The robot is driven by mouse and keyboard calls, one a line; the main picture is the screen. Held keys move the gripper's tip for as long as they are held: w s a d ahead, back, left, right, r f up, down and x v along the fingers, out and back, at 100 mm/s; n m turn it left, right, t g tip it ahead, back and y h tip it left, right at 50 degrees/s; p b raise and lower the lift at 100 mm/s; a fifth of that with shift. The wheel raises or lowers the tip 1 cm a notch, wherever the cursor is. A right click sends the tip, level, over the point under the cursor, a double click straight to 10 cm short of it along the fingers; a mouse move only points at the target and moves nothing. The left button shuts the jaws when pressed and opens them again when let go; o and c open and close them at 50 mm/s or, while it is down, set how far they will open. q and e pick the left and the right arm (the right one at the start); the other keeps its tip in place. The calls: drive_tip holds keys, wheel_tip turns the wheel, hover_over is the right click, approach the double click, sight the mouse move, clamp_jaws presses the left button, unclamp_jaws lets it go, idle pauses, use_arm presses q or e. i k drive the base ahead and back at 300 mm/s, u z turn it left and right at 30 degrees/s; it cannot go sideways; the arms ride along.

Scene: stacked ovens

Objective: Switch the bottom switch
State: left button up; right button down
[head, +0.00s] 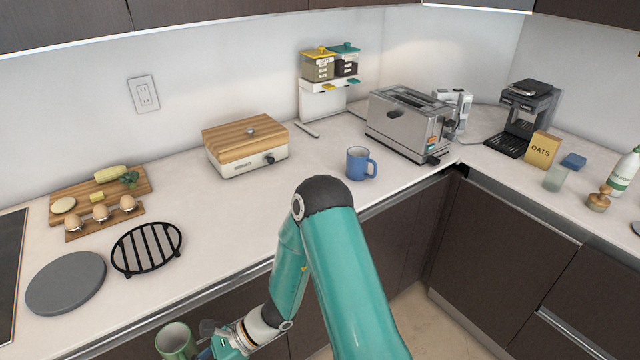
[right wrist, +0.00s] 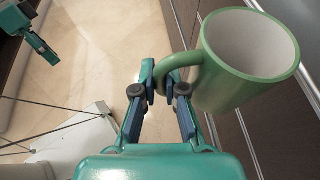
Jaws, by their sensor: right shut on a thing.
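My right gripper (right wrist: 165,88) is shut on the handle of a green mug (right wrist: 245,60). The mug hangs to the right of the fingers in the right wrist view, open end up and empty inside. In the head view the green mug (head: 176,342) shows at the bottom edge, in front of the counter, with my right gripper (head: 207,347) beside it, partly cut off. A teal part of mine at the upper left of the right wrist view looks like my left gripper (right wrist: 42,50); its jaws are unclear. I see no switch that I can identify as the bottom one.
The counter (head: 225,215) holds a blue mug (head: 357,164), a toaster (head: 400,122), a wood-topped cooker (head: 246,147), a black trivet (head: 147,248) and a grey disc (head: 66,283). A wall outlet (head: 143,93) is behind. Dark cabinets stand close to the held mug.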

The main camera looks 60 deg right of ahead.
sight(462, 122)
drive_tip(key=u, duration=0.2)
drive_tip(key=k, duration=2.25)
drive_tip(key=z, duration=1.6)
drive_tip(key=i, duration=1)
drive_tip(key=u, duration=0.15)
drive_tip(key=k, duration=0.25)
drive_tip(key=z, duration=0.15)
